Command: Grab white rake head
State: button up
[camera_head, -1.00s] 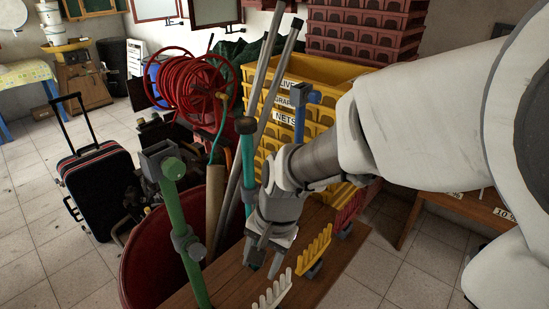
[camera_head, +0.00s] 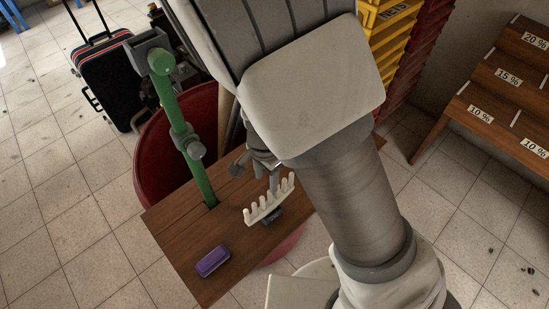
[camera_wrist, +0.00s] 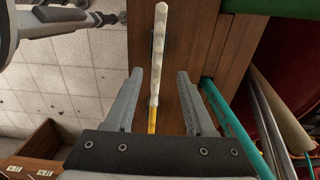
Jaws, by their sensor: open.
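The white rake head (camera_head: 268,202) has a row of upright prongs and stands on the brown wooden bench (camera_head: 168,232) in the head view. In the wrist view the white rake head (camera_wrist: 159,48) appears edge-on, just beyond my fingertips and between their lines. My gripper (camera_wrist: 160,78) is open and empty. In the head view my gripper (camera_head: 258,176) is at the far side of the white rake head, partly hidden by my arm. A yellow rake head (camera_wrist: 152,120) shows between my fingers in the wrist view; my arm hides it in the head view.
A purple object (camera_head: 213,262) lies on the bench's near end. A green post (camera_head: 183,130) rises at the bench's left, beside a red barrel (camera_head: 150,150). Stepped wooden shelving (camera_head: 480,98) stands at right. Yellow crates (camera_head: 385,40) stand behind my arm.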

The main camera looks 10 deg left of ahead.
aim_at(270, 198)
notch_tip(270, 198, down, 5)
jog(key=shift+f+b, duration=0.1)
jog(key=shift+b, duration=0.5)
jog(key=shift+w+d+f+b, duration=0.15)
jog(key=shift+f+b, duration=0.15)
jog(key=shift+f, duration=0.6)
jog(key=shift+s+d+f+b, duration=0.1)
jog(key=shift+f+b, duration=0.2)
jog(key=shift+f, duration=0.55)
jog(key=shift+w+d+f+b, duration=0.15)
jog(key=shift+f+b, duration=0.15)
jog(key=shift+f, duration=0.6)
jog(key=shift+f, duration=0.25)
grip_shut()
